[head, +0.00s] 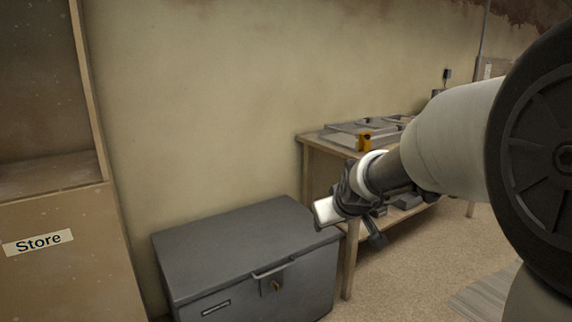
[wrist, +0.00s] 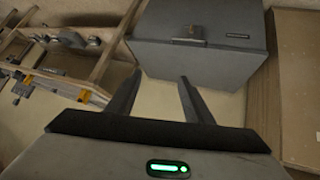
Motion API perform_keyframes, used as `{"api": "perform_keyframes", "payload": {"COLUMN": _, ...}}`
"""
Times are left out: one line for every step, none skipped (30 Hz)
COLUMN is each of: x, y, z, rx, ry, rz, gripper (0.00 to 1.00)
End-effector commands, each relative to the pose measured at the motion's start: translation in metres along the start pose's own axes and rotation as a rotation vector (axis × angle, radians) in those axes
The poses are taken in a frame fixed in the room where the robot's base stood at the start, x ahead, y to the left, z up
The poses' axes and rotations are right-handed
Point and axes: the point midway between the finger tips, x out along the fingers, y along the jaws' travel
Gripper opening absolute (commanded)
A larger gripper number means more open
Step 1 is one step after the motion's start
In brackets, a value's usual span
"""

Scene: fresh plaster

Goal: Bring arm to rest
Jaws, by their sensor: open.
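My gripper (wrist: 157,95) shows in the wrist view with its two dark fingers apart and nothing between them. Bare floor and the front of a grey chest lie beyond the fingertips. In the head view my arm reaches in from the right edge, and the wrist end hangs in front of the table and the right end of the chest. The fingers are hard to make out there. The gripper appears to touch nothing.
A closed grey chest (head: 235,250) with a latch stands against the wall. A wooden cabinet labelled Store (head: 70,265) is at the left. A wooden table (head: 318,143) holds grey trays and a yellow object (head: 364,142). The floor (head: 410,265) at right is mostly clear.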

Motion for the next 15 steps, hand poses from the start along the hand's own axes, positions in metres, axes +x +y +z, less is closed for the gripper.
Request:
{"api": "perform_keyframes", "payload": {"x": -0.034, "y": -0.002, "z": 0.011, "rx": 0.038, "ry": -0.016, "rz": -0.012, "gripper": 0.47}}
{"api": "perform_keyframes", "payload": {"x": -0.051, "y": -0.004, "z": 0.021, "rx": 0.060, "ry": -0.033, "rz": -0.019, "gripper": 0.47}}
{"api": "perform_keyframes", "payload": {"x": -0.072, "y": -0.007, "z": 0.034, "rx": 0.087, "ry": -0.057, "rz": -0.028, "gripper": 0.47}}
{"api": "perform_keyframes", "payload": {"x": -0.087, "y": -0.010, "z": 0.044, "rx": 0.107, "ry": -0.075, "rz": -0.033, "gripper": 0.47}}
{"api": "perform_keyframes", "payload": {"x": -0.102, "y": -0.013, "z": 0.055, "rx": 0.127, "ry": -0.093, "rz": -0.037, "gripper": 0.47}}
{"api": "perform_keyframes", "payload": {"x": -0.118, "y": -0.016, "z": 0.069, "rx": 0.150, "ry": -0.115, "rz": -0.039, "gripper": 0.47}}
{"api": "perform_keyframes", "payload": {"x": -0.130, "y": -0.019, "z": 0.079, "rx": 0.165, "ry": -0.131, "rz": -0.040, "gripper": 0.47}}
{"api": "perform_keyframes", "payload": {"x": -0.139, "y": -0.022, "z": 0.089, "rx": 0.179, "ry": -0.147, "rz": -0.040, "gripper": 0.47}}
{"api": "perform_keyframes", "payload": {"x": -0.152, "y": -0.025, "z": 0.101, "rx": 0.198, "ry": -0.165, "rz": -0.040, "gripper": 0.47}}
{"api": "perform_keyframes", "payload": {"x": -0.160, "y": -0.027, "z": 0.110, "rx": 0.210, "ry": -0.177, "rz": -0.038, "gripper": 0.47}}
{"api": "perform_keyframes", "payload": {"x": -0.167, "y": -0.029, "z": 0.118, "rx": 0.221, "ry": -0.190, "rz": -0.036, "gripper": 0.47}}
{"api": "perform_keyframes", "payload": {"x": -0.176, "y": -0.032, "z": 0.129, "rx": 0.236, "ry": -0.205, "rz": -0.033, "gripper": 0.47}}
{"api": "perform_keyframes", "payload": {"x": -0.183, "y": -0.033, "z": 0.137, "rx": 0.246, "ry": -0.216, "rz": -0.030, "gripper": 0.47}}
{"api": "perform_keyframes", "payload": {"x": -0.189, "y": -0.035, "z": 0.144, "rx": 0.257, "ry": -0.227, "rz": -0.027, "gripper": 0.47}}
{"api": "perform_keyframes", "payload": {"x": -0.196, "y": -0.037, "z": 0.155, "rx": 0.270, "ry": -0.241, "rz": -0.022, "gripper": 0.47}}
